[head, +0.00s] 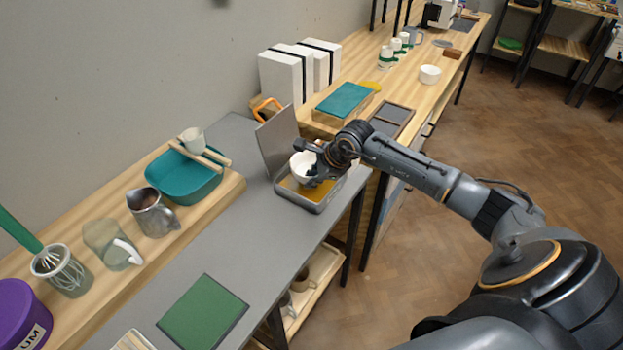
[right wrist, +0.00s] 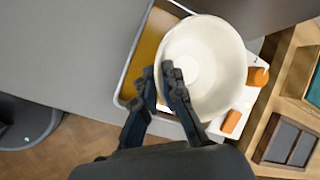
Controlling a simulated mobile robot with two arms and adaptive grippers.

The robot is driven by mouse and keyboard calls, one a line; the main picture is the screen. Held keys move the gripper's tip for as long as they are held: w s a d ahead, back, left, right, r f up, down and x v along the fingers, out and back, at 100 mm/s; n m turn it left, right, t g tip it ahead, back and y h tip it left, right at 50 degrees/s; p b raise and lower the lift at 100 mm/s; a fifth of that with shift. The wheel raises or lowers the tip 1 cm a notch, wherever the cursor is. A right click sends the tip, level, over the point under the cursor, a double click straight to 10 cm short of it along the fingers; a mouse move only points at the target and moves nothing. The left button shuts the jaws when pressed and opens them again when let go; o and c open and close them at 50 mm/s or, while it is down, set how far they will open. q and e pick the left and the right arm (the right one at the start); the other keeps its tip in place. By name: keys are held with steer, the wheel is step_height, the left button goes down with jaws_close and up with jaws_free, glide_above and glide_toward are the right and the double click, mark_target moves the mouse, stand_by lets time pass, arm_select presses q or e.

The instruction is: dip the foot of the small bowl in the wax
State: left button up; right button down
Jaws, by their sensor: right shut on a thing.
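The small bowl (head: 302,168) is white and held over the open wax pan (head: 318,205), a grey pan with amber wax in it and its lid (head: 275,142) standing up at the back. My right gripper (head: 318,165) is shut on the bowl's rim. In the right wrist view the bowl (right wrist: 212,55) faces the camera with its inside showing. There the gripper (right wrist: 165,75) has one finger inside the rim and one outside. The wax (right wrist: 150,45) shows beside the bowl. The bowl's foot is hidden, so I cannot tell whether it touches the wax. My left gripper is not in view.
A teal basin (head: 185,182) with a cup above it, a metal pitcher (head: 152,212) and a glass jug (head: 110,245) stand on the wooden shelf at left. A green mat (head: 203,312) lies on the grey table. White boxes (head: 285,75) stand behind the lid.

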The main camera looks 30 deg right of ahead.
steer(key=shift+r, duration=0.1)
steer(key=shift+r+p, duration=1.75)
steer(key=shift+r, duration=1.75)
